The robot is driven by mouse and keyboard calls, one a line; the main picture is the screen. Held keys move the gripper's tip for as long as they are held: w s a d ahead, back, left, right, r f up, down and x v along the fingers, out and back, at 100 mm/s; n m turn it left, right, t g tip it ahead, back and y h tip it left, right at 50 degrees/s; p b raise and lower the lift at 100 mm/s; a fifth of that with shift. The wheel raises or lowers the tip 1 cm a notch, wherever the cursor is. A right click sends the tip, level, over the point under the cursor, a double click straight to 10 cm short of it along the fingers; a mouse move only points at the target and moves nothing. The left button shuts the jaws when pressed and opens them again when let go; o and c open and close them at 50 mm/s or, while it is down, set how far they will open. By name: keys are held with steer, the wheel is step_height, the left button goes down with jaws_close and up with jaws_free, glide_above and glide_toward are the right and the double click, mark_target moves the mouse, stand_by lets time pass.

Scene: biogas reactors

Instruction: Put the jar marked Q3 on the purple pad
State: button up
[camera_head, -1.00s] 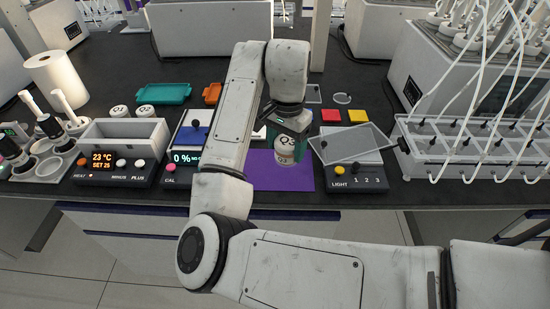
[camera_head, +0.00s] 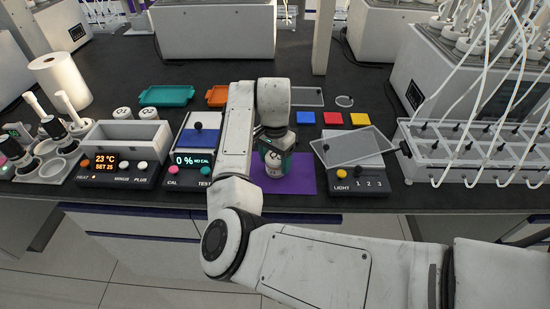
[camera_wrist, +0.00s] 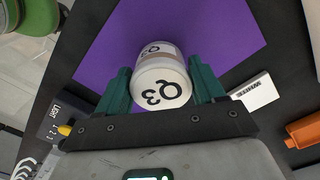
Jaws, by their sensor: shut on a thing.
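The jar marked Q3 (camera_wrist: 160,83) is white with a dark label on its lid and side. My gripper (camera_wrist: 162,92) is shut on it, with a green finger on each side. In the head view the jar (camera_head: 274,168) is upright under my gripper (camera_head: 274,156), over the purple pad (camera_head: 300,172). The purple pad also shows in the wrist view (camera_wrist: 215,30), around and behind the jar. I cannot tell whether the jar's base touches the pad, because its lower edge blends into the view. My arm hides part of the pad's left side.
Blue, red and yellow pads (camera_head: 332,118) lie behind. Two more jars (camera_head: 135,113) stand behind a heater block (camera_head: 122,135) at left.

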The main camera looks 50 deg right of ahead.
mark_target(275, 158)
steer(key=shift+f, duration=0.1)
steer(key=o, duration=1.1)
steer(key=shift+o, duration=0.2)
step_height(275, 158, up, 12)
steer(key=shift+b, duration=0.4)
